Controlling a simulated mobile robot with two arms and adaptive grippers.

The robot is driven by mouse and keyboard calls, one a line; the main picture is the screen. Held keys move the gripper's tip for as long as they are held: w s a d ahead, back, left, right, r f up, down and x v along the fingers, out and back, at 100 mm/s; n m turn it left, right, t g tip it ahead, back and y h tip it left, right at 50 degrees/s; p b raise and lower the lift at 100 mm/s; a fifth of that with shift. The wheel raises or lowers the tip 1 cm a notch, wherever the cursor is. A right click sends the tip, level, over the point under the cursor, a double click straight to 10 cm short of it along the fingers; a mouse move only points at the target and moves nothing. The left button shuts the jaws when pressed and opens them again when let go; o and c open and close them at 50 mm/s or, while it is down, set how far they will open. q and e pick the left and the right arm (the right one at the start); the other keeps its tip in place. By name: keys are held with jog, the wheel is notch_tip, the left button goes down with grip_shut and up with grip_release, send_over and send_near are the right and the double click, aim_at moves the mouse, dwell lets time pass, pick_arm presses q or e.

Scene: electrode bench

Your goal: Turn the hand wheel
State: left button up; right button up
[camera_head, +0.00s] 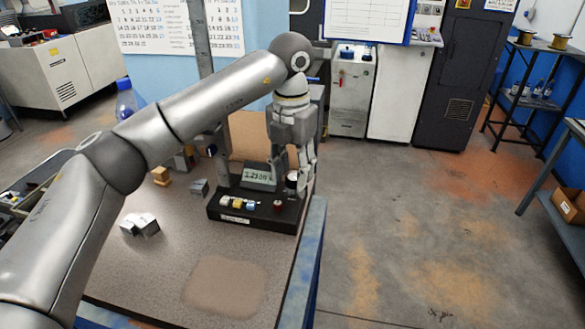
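My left gripper (292,172) points down at the right end of a dark bench device (258,217) near the table's right edge. Its two fingers look spread apart. A small round dark part with a pale rim (292,179) shows between or just behind the fingertips; whether they touch it, I cannot tell. No hand wheel can be made out clearly; the gripper covers part of that end of the device. The device has a small lit display (260,177), yellow, white and blue parts (238,203) and a dark red knob (278,206). My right gripper is not in view.
The brown tabletop (180,265) is clear at the front. Grey metal blocks (140,224) lie left of the device, with a small grey block (199,187) and a wooden block (161,176) behind. A blue bottle (127,103) stands further back. Open floor (400,230) lies to the right.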

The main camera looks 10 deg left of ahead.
pick_arm(q)
jog(key=shift+s+d+f, duration=0.15)
jog(key=shift+d+f, duration=0.05)
jog(key=shift+f, duration=0.1)
jog(key=shift+a+f, duration=0.1)
jog(key=shift+c, duration=0.4)
jog(key=c, duration=0.7)
jog(key=shift+m+b, duration=0.4)
jog(key=shift+m, duration=1.8)
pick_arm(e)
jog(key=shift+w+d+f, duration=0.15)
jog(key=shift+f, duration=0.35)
pick_arm(q)
jog(key=o, duration=0.7)
jog(key=shift+o, duration=0.4)
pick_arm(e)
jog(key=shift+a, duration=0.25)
